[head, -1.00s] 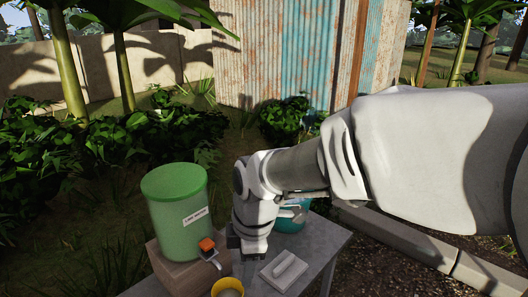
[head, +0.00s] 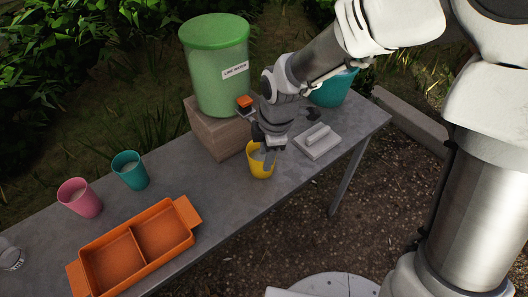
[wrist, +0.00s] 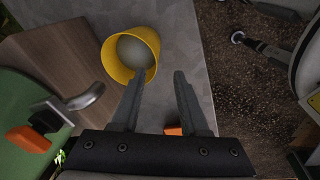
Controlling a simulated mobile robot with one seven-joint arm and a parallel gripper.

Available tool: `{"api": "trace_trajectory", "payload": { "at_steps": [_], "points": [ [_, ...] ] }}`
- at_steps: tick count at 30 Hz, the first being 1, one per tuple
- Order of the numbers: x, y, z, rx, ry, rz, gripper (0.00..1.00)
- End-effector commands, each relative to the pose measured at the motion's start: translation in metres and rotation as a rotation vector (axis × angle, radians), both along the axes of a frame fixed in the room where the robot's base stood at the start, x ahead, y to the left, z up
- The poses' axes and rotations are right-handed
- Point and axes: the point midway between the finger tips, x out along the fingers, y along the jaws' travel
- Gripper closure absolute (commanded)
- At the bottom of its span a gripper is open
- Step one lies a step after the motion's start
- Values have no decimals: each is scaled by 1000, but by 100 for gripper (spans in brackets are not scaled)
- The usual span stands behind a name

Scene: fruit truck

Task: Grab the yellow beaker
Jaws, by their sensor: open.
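The yellow beaker (head: 259,172) stands on the grey table in front of the wooden block, with something pale inside it. My gripper (head: 267,158) points down right at the beaker and partly covers it in the head view. In the wrist view the beaker (wrist: 111,66) is at the upper left, its open mouth facing the camera. My gripper (wrist: 160,76) is open there with nothing between its fingers. The left fingertip overlaps the beaker's near rim; the right fingertip is off to its right. I cannot tell whether the finger touches the beaker.
A green dispenser (head: 219,85) with an orange tap (head: 244,101) stands on the wooden block (head: 214,134), close behind. A grey lidded thing (head: 317,145) lies to the right. Pink (head: 79,200) and teal (head: 130,172) cups and an orange tray (head: 137,247) are left.

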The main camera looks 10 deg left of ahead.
Motion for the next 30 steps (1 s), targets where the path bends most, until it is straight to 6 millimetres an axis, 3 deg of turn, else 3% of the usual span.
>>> {"api": "trace_trajectory", "payload": {
  "at_steps": [9, 19, 26, 30],
  "points": [
    [10, 5, -44, 0, 3, 1, 56],
    [12, 6, -49, 0, 0, 0, 56],
    [12, 6, -49, 1, 0, 0, 97],
    [12, 6, -49, 1, 0, 0, 100]
  ]
}}
